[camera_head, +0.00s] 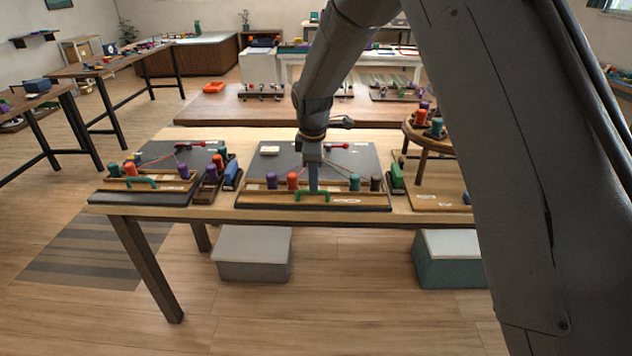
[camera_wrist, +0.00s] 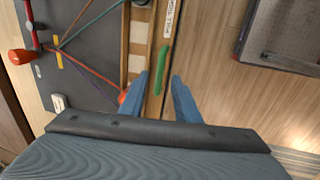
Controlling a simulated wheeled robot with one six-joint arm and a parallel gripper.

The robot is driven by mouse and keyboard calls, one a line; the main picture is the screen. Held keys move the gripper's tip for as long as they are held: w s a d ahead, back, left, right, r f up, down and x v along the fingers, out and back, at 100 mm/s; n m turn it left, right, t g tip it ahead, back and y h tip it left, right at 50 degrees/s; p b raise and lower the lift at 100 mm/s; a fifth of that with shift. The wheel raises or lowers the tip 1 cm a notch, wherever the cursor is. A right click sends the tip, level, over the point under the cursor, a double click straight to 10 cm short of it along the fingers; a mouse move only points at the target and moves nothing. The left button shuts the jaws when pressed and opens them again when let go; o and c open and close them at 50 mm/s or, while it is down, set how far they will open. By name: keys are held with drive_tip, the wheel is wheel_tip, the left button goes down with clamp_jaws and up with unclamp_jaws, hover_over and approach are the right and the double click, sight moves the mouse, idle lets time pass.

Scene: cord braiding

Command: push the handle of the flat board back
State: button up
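The flat board (camera_head: 262,203) lies on the light wooden table, dark grey with a wooden front strip. A green handle (camera_head: 312,197) stands on that strip, and it also shows in the wrist view (camera_wrist: 161,70). My gripper (camera_head: 313,186) points down just over the handle. In the wrist view my gripper (camera_wrist: 160,77) is open, with one blue finger on each side of the handle's near end. I see no finger touching the handle, and the gap in height is hard to tell. Cords run across the board to a red-ended piece (camera_wrist: 20,56).
Orange (camera_head: 293,180), purple and teal bobbins stand along the board's front. Another board with a green handle (camera_head: 141,183) lies to the left, with a rack of bobbins (camera_head: 211,183) between. A round stand (camera_head: 423,148) is at right.

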drive_tip(key=shift+w+f+p, duration=0.15)
drive_tip(key=shift+f, duration=0.65)
drive_tip(key=shift+w+f+p, duration=0.1)
drive_tip(key=shift+f+p, duration=0.05)
drive_tip(key=shift+f, duration=0.65)
clamp_jaws()
